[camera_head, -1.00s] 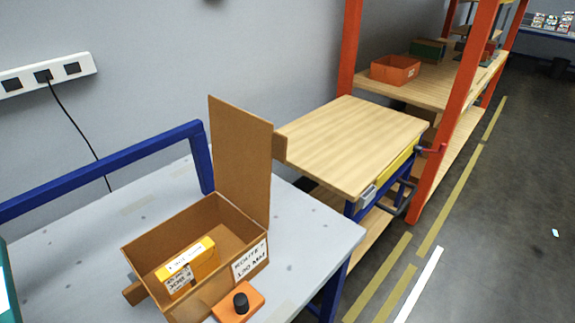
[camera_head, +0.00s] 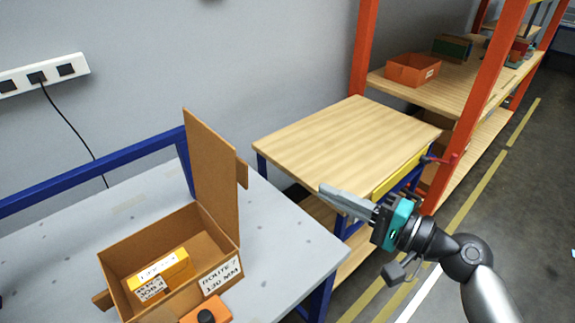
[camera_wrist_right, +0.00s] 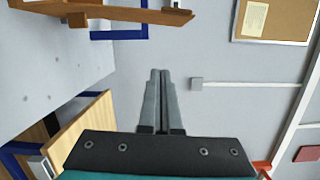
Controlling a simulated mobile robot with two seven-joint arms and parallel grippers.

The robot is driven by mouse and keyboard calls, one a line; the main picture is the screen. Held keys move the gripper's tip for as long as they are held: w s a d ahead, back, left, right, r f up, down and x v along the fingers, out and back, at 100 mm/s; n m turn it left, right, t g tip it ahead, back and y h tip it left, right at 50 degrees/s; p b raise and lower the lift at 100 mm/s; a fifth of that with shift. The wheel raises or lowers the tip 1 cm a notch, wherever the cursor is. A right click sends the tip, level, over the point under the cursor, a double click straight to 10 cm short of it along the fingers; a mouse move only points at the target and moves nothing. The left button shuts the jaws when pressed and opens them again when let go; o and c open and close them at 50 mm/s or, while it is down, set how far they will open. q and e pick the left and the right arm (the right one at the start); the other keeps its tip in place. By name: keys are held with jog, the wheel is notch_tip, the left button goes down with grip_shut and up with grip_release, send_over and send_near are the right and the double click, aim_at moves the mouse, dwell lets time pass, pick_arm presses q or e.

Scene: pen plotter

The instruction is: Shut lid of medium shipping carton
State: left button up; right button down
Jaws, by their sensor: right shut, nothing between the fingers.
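The medium shipping carton (camera_head: 218,284) stands on the grey table with its brown lid (camera_head: 211,178) raised upright at its right back side. A yellow box (camera_head: 158,276) with white labels lies inside the carton. My right gripper (camera_head: 324,189) is shut and empty, in the air to the right of the carton and in front of the wooden bench. In the right wrist view its closed fingers (camera_wrist_right: 160,75) point toward the wall, and a brown panel, probably the lid (camera_wrist_right: 140,14), shows at the top. My left gripper is not in view.
An orange block with a black knob (camera_head: 206,314) sits in front of the carton. A blue rail (camera_head: 100,172) runs along the table's back. A wooden-topped bench (camera_head: 345,140) and an orange-post shelf with an orange bin (camera_head: 411,70) stand to the right.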

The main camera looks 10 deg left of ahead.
jog(key=a+r+p, duration=0.2)
jog(key=a+p, duration=0.1)
jog(key=a, duration=0.9)
jog(key=shift+r+g+y, duration=0.3)
jog(key=shift+r+y, duration=0.1)
jog(key=shift+n, duration=0.3)
